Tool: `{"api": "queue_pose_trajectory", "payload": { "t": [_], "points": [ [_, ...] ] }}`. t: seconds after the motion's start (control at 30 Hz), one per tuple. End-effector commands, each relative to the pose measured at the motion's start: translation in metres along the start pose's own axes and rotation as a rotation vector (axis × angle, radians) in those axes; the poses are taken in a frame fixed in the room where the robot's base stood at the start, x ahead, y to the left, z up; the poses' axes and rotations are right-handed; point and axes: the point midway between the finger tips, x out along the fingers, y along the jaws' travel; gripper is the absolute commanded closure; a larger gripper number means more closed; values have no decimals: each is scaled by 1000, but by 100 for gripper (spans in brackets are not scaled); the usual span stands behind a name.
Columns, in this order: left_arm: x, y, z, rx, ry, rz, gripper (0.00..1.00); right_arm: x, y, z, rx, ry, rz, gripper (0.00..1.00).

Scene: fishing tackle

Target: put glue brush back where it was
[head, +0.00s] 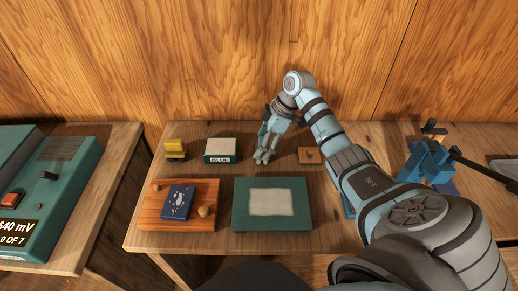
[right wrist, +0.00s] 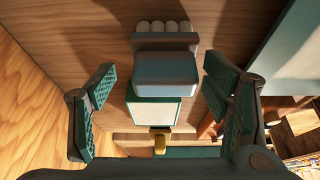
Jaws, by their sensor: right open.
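The glue brush shows in the right wrist view as a blue-grey block (right wrist: 165,72) with a darker band and several pale rounded tips at its far end. In the head view its pale tips (head: 263,157) are low, at or close to the tabletop, just right of the glue box (head: 220,150). My right gripper (head: 268,138) is over the brush, its two green-padded fingers apart on either side, with a gap at each side in the wrist view. The arm partly hides the brush in the head view. My left gripper is not in view.
A yellow item (head: 175,149) stands left of the glue box. A small wooden block (head: 310,155) lies to the right. A wooden board (head: 150,214) with a blue packet and a green mat (head: 245,220) fill the front. A blue vise-like device (head: 430,162) stands far right.

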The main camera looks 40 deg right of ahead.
Motion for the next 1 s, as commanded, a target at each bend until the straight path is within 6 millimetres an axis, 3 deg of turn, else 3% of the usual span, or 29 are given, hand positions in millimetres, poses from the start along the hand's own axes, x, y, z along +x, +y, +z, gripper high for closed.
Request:
{"api": "queue_pose_trajectory", "payload": {
  "t": [0.1,0.3,0.9,1.0],
  "points": [
    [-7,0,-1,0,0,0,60,-39,1,-1,-1,-1,5,30],
    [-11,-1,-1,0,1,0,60,-80,1,-1,0,1,2,30],
    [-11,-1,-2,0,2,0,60,-88,0,-1,0,2,-1,30],
    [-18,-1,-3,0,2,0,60,-94,0,-4,0,2,-1,30]
  ]
}}
